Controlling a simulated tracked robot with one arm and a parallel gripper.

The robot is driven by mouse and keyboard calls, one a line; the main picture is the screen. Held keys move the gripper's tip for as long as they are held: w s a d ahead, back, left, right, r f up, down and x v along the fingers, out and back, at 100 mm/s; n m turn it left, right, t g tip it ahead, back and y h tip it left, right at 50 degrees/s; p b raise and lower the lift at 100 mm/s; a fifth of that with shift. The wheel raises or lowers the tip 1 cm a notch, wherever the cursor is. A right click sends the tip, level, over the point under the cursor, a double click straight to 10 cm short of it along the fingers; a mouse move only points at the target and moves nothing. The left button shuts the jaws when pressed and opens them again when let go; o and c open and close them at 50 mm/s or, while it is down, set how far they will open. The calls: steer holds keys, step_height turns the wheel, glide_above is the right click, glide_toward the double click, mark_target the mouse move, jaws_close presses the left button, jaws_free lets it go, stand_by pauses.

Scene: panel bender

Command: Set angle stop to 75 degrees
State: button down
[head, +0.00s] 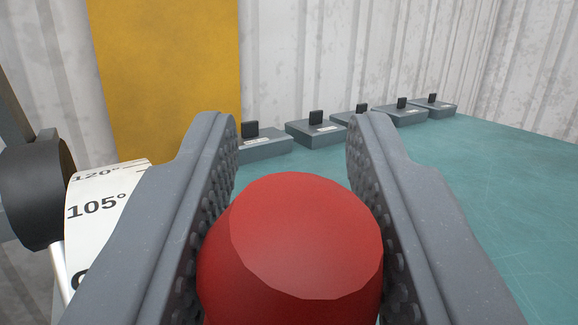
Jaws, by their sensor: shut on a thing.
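My gripper (290,215) is shut on a large red knob (295,245), with one grey studded finger on each side of it. The knob fills the lower middle of the head view, and what it is fixed to is hidden below. A white angle scale (100,215) shows at the left, with 105° readable and 120° partly visible above it. The lower marks are cut off or hidden by the left finger. No 75 mark is visible, and I cannot see a pointer against the scale.
A black cylindrical part (36,190) stands left of the scale, close to my left finger. Several grey blocks with black tabs (318,130) line the back of the teal table (500,190). A yellow panel (165,75) stands behind. The table's right side is clear.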

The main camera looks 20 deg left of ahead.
steer(key=shift+s+d+f, duration=0.2)
steer(key=shift+d+f, duration=0.1)
steer(key=shift+d+t, duration=0.2)
steer(key=shift+t, duration=0.1)
steer(key=c, duration=1.1)
jaws_free()
steer(key=shift+w, duration=0.15)
steer(key=shift+o, duration=0.2)
steer(key=shift+s, duration=0.25)
